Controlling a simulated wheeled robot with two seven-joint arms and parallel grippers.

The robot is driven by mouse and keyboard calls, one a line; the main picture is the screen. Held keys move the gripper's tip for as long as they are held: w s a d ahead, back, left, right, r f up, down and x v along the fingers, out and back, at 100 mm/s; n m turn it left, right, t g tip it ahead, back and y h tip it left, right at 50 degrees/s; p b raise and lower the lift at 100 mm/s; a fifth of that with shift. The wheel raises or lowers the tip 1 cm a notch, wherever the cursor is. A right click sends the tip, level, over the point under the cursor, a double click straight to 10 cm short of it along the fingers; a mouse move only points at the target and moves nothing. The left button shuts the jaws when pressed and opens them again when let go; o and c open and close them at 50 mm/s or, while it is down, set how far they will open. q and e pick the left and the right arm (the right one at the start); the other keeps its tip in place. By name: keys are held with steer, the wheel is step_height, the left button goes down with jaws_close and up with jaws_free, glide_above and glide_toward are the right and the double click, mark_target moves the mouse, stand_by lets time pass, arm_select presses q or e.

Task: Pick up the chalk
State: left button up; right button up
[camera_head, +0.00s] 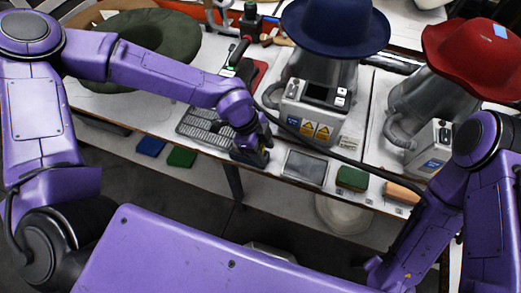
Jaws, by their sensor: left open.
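My left gripper (255,155) is at the front edge of the table, beside a grey keypad-like tray (205,127) and left of a grey metal plate (305,167). It is open, dark and small in the head view, and I see nothing held in it. I cannot make out a piece of chalk for certain. The gripper and wrist hide the bit of table under them. My right arm comes in at the right edge, but its gripper does not show.
A blue hat (335,25) and a red hat (475,55) sit on grey presses behind the table's front edge. A dark green hat (135,45) lies at the back left. A green block (352,178) and a tan block (403,192) lie right of the plate.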

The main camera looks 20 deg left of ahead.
arm_select(q)
steer(key=shift+s, duration=0.15)
steer(key=shift+r, duration=0.1)
steer(key=c, duration=0.3)
jaws_close()
